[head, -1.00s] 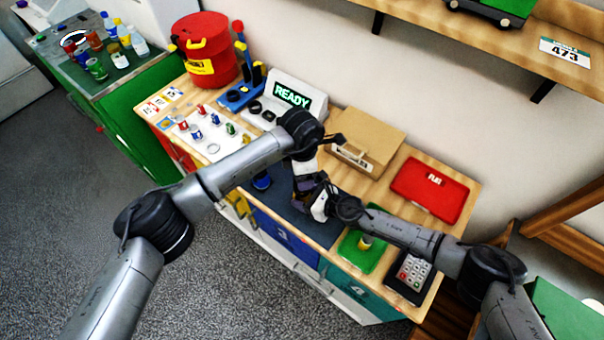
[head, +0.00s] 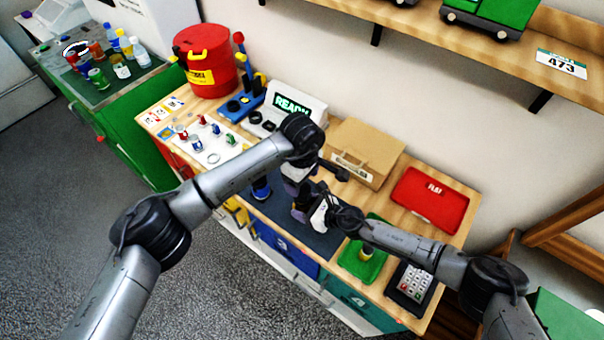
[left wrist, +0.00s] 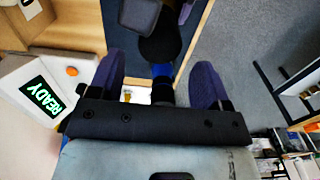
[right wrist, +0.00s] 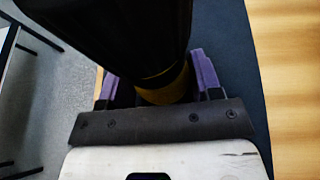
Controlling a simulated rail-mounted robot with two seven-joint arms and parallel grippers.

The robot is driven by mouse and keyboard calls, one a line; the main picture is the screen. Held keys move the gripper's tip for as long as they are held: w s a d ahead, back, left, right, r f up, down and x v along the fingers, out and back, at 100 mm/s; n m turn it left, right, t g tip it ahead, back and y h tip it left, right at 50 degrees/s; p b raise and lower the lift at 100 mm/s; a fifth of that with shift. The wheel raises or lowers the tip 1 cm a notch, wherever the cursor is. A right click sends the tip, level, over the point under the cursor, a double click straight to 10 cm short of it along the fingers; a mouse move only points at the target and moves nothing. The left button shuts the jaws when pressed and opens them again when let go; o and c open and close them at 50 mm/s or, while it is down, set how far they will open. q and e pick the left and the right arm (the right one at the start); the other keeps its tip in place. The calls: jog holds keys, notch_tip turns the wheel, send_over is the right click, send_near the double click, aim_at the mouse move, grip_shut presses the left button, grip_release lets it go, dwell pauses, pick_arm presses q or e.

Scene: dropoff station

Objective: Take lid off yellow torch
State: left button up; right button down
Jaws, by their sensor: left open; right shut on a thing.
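The yellow torch (right wrist: 165,88) shows in the right wrist view as a large dark cylinder with a yellow band. My right gripper (right wrist: 155,78) is shut around it at the yellow part. In the head view my right gripper (head: 306,212) is above the dark mat, and the torch is mostly hidden by the arms. My left gripper (left wrist: 158,72) is open, close to the right one. A black round part (left wrist: 160,46) shows ahead of its fingers, with a blue and black piece (left wrist: 161,73) between them in the picture; contact cannot be told.
A blue torch-like thing (head: 261,190) stands on the dark mat (head: 322,241). The READY display (head: 292,102) and a cardboard box (head: 368,152) are behind. A red tray (head: 430,199), a green tray (head: 352,262) and a keypad (head: 410,284) lie at the right.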

aim_at(302, 189)
pick_arm(q)
jog(key=shift+f, duration=3.25)
jog(key=c, duration=0.9)
jog(key=n, duration=0.5)
jog(key=shift+n, duration=0.3)
jog(key=n, duration=0.4)
jog(key=o, duration=1)
jog(key=shift+r, duration=0.1)
